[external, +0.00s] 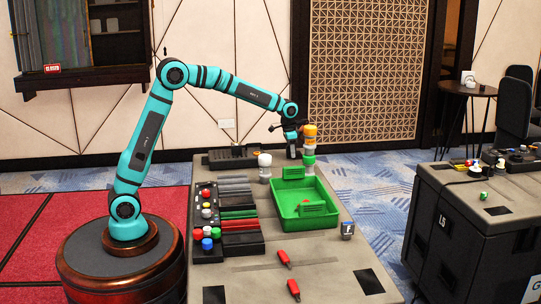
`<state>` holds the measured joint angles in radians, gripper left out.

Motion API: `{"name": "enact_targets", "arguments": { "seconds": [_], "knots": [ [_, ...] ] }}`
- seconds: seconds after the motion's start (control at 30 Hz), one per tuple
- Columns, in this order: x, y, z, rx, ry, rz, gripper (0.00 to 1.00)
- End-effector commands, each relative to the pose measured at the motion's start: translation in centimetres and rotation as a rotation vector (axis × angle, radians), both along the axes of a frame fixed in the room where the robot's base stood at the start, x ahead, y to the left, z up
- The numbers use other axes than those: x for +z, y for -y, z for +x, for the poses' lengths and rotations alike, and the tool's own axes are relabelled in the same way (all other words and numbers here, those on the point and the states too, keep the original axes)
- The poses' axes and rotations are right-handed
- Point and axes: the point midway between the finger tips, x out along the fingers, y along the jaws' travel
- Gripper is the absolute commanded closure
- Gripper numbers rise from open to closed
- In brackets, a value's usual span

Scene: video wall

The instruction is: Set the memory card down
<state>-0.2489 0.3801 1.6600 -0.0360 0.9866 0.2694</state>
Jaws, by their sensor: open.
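My gripper (289,143) is open at the end of the teal arm, low over the far end of the grey table, left of an orange-topped cylinder (310,136). The fingers are small and dark, and I see nothing held between them. I cannot pick out the memory card for certain; it may be too small or hidden by my gripper.
A green tray (318,228) stands in the table's middle. A button panel (206,222), black blocks with coloured bars (240,224), a white-topped jar (264,166) and a dark box (233,157) surround it. Two red pieces (284,258) lie in front; bare surface surrounds them.

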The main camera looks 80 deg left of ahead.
Motion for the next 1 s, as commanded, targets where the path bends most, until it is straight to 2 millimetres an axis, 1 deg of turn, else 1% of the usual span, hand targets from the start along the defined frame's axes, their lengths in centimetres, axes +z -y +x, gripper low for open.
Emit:
{"name": "enact_targets", "arguments": {
  "seconds": [0.17, 0.37, 0.5, 0.7, 0.83, 1.0],
  "knots": [
    [1.5, 0.0, -0.1, 0.0, 0.003, 0.001, 0.59],
    [5.1, 0.0, -0.5, 0.0, 0.003, 0.001, 0.59],
    [7.8, 0.0, -0.9, 0.0, 0.004, 0.001, 0.59],
    [10.7, 0.0, -1.2, 0.0, 0.002, 0.001, 0.59],
    [11.7, 0.0, -1.4, 0.0, 0.001, 0.0, 0.59],
    [12.2, 0.0, -1.4, 0.0, 0.001, 0.0, 0.59]
  ]
}}
